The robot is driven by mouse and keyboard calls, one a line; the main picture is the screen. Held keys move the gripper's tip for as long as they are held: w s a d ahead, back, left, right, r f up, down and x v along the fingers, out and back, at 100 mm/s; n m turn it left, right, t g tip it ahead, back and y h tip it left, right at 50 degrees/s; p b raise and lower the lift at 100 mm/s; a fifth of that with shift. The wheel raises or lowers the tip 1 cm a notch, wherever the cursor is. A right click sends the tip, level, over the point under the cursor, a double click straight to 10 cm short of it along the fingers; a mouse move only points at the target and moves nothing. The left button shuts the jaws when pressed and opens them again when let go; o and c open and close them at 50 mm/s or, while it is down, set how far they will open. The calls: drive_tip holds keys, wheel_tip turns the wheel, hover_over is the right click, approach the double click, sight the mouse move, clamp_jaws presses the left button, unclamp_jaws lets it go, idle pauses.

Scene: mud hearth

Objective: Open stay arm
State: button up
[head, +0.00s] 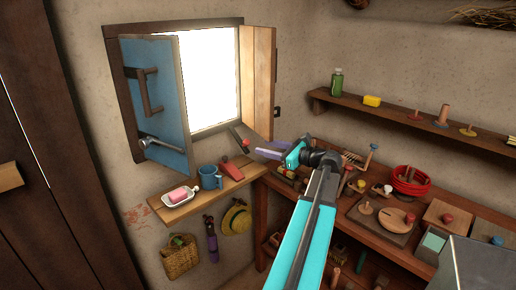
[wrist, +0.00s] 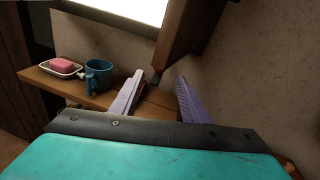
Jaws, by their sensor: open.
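The window has a blue shutter (head: 158,100) swung open on the left and a wooden shutter (head: 258,82) open on the right. A short dark bar (head: 240,139) with a red end sits at the lower right of the window; it may be the stay arm, but I cannot tell for sure. A grey metal piece (head: 160,144) is at the foot of the blue shutter. My gripper (head: 269,148) is open and empty, below the wooden shutter and right of the bar. In the wrist view its two pale purple fingers (wrist: 158,84) stand apart, under the wooden shutter's dark lower corner (wrist: 188,45).
A small shelf (head: 180,211) below the window holds a pink soap on a dish (head: 180,198), a blue mug (head: 210,177) and a red object (head: 231,171). The cluttered workbench (head: 345,205) is under my arm. A basket (head: 181,258) and straw hat (head: 237,218) hang below.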

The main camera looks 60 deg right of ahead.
drive_tip(key=shift+s+a+r, duration=0.1)
drive_tip(key=shift+s+a, duration=0.05)
drive_tip(key=shift+s, duration=0.7)
drive_tip(key=shift+s+a+r, duration=0.1)
drive_tip(key=shift+s+a, duration=0.05)
drive_tip(key=shift+s, duration=0.65)
drive_tip(key=shift+c, duration=0.3)
